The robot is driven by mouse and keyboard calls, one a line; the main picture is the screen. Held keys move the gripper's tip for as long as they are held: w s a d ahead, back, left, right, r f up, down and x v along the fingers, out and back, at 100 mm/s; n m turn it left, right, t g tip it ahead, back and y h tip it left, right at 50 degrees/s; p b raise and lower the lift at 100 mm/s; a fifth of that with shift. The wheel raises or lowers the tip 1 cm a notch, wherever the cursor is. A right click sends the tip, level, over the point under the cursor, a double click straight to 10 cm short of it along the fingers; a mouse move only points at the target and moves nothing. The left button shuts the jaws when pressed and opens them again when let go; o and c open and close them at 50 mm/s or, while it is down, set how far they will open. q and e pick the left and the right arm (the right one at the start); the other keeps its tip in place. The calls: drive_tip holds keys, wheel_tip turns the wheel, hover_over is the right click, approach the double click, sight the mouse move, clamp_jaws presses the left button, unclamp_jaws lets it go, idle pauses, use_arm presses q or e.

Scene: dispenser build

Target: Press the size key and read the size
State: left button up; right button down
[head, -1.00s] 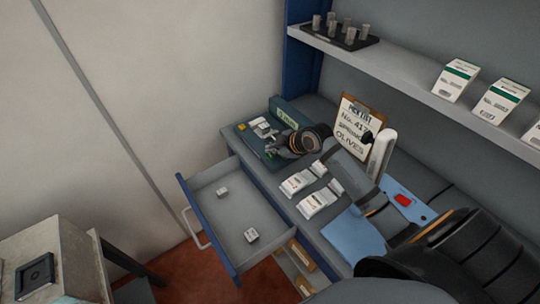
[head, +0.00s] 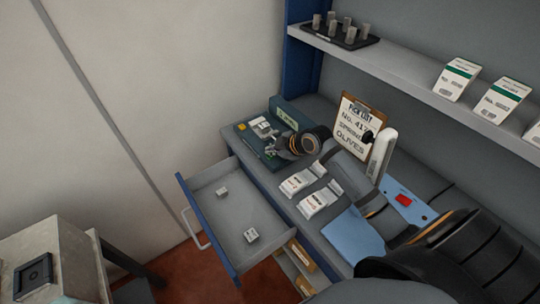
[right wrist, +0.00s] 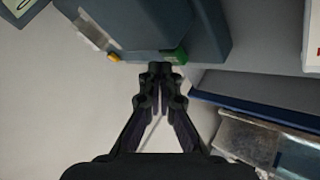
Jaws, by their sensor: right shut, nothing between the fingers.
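A dark teal device (head: 246,143) stands at the far left end of the counter, with a pale green display (head: 287,118) whose writing is too small to read. A yellow key (head: 241,127) is on its left edge; it also shows in the right wrist view (right wrist: 113,57), along with a green key (right wrist: 175,55). I cannot tell which is the size key. My right gripper (head: 270,148) is over the device's front part, shut and empty. In the right wrist view its fingertips (right wrist: 160,72) are close beside the green key; contact is unclear. My left gripper is not in view.
An open drawer (head: 206,186) holds two small white pieces. White packets (head: 298,182) and a blue sheet (head: 352,236) lie on the counter. A clipboard (head: 376,107) reads "PICK LIST No. 417 SPRING OLIVES". A shelf (head: 420,93) above carries cartons and a dark rack (head: 352,41).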

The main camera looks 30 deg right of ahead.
drive_tip(key=shift+f+b, duration=0.35)
drive_tip(key=shift+f, duration=0.2)
idle(0.4)
drive_tip(key=shift+r, duration=0.1)
drive_tip(key=shift+r+p, duration=0.9)
wheel_tip(320, 180, up, 5)
drive_tip(key=p, duration=0.4)
drive_tip(key=shift+p, duration=0.35)
idle(0.5)
